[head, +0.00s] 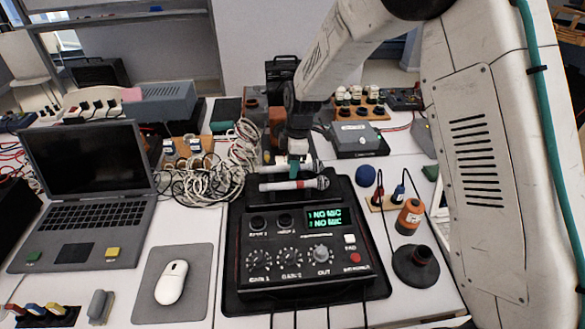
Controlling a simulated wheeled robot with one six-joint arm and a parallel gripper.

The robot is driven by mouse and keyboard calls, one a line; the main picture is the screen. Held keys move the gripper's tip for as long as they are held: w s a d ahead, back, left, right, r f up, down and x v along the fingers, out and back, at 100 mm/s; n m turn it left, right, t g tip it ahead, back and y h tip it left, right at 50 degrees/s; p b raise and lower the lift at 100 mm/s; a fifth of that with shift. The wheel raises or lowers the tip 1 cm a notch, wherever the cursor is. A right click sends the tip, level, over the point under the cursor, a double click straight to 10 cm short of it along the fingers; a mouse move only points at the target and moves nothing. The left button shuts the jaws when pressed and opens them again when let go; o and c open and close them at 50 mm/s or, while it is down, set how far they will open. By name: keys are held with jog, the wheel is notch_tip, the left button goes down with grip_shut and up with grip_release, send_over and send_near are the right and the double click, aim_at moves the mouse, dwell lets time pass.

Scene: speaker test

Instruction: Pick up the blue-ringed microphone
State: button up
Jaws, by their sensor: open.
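Two pale microphones with grey heads lie crosswise, heads to the right, on a black stand behind the mixer. The near microphone (280,185) has a reddish band by its head. The far microphone (268,170) lies just behind it, partly covered by my gripper (295,163). A blue-green patch shows at the middle of the far microphone; I cannot tell whether it is a ring or part of my gripper. My gripper is open and points down over the far microphone. Its fingertips are small here, and whether they touch is unclear.
The black mixer (291,268) stands in front, its display reading "NO MIC" twice. Tangled pale cables (212,170) lie left, beside a laptop (85,190). A blue ball (365,176), an orange bottle (410,216) and a black round-based stand (416,266) are right. A grey device (358,138) stands behind.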

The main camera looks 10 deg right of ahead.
grip_shut()
jog(key=shift+r, duration=0.1)
